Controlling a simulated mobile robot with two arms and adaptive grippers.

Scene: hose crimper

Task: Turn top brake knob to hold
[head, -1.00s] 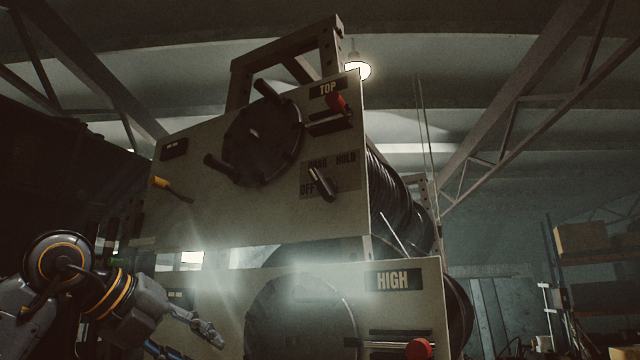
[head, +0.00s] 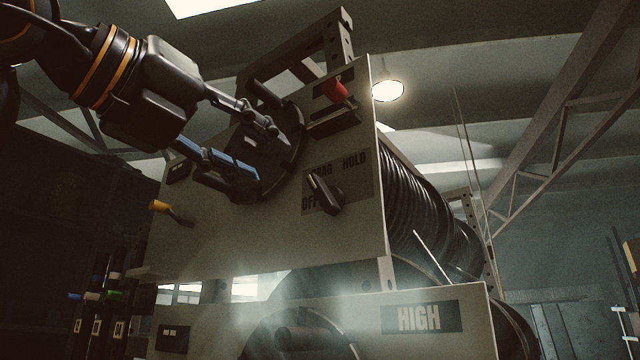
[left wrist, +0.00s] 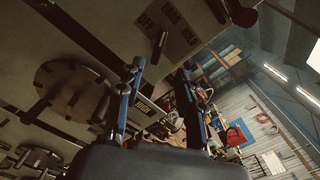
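The top brake knob (head: 325,194) is a black pointer knob with a light line, on the upper beige panel (head: 235,235) in the head view. Its plate reads OFF, DRAG and HOLD; the line points up and left, between OFF and DRAG. The knob also shows at the top of the left wrist view (left wrist: 159,42). My left gripper (head: 265,155) is open and empty, its two fingers spread in front of the panel, left of and above the knob and apart from it. It partly hides the round black handwheel (head: 290,140). My right gripper is not in view.
A red-tipped lever (head: 334,88) sits above the knob, and a yellow-tipped lever (head: 160,206) at the panel's left. A lower panel marked HIGH (head: 418,318) is below. Black hose reels (head: 425,205) are behind. The space around the knob is clear.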

